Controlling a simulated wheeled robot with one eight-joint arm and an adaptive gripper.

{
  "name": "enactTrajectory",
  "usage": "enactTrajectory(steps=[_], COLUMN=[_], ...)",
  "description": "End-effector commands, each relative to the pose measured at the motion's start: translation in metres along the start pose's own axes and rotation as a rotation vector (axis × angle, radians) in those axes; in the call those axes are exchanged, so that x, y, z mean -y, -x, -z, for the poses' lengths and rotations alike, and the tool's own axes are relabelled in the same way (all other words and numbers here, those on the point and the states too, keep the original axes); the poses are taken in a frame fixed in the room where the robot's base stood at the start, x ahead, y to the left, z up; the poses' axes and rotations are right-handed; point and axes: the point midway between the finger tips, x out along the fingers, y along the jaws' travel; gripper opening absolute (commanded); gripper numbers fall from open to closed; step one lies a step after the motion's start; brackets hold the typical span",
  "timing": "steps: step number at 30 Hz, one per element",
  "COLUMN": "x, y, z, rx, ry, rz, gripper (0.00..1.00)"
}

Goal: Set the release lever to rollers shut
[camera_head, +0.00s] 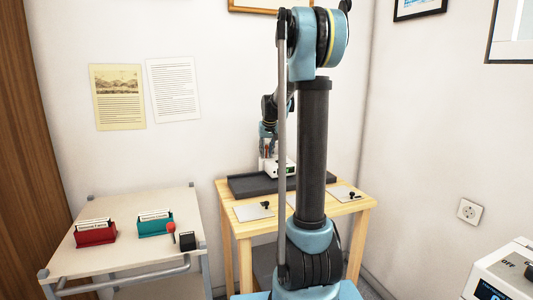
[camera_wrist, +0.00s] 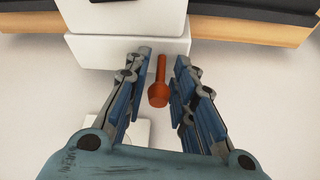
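An orange-red lever (camera_wrist: 158,88) with a rounded end sticks out from a white device (camera_wrist: 130,48) in the wrist view. My gripper (camera_wrist: 163,60) is open, with one finger on each side of the lever. I see a gap on both sides, wider on the left. In the head view the white device (camera_head: 285,170) is on a dark tray on the wooden table, and my gripper (camera_head: 267,150) is at its left. My arm hides part of the device, and the lever is not clear there. I cannot read any lever marking.
The wooden table (camera_head: 245,229) bears the dark tray (camera_head: 243,187) and grey plates with black knobs. A cart (camera_head: 100,258) at left holds red (camera_head: 95,235) and teal (camera_head: 155,226) card boxes and a red ball-topped piece (camera_head: 171,228). A white machine (camera_head: 505,275) stands at lower right.

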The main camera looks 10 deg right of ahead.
Motion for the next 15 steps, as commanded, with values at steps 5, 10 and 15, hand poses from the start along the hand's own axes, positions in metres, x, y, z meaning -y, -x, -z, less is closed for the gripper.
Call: enactTrajectory(steps=[5,10,15], x=[-0.0018,-0.0021,-0.0020], y=[0.0001,0.0002,-0.0002], z=[0.0000,0.0000,0.0010], rx=[0.000,0.000,0.013], ry=[-0.001,-0.002,-0.001], rz=[-0.001,-0.001,-0.003], gripper=[0.00,0.00,0.00])
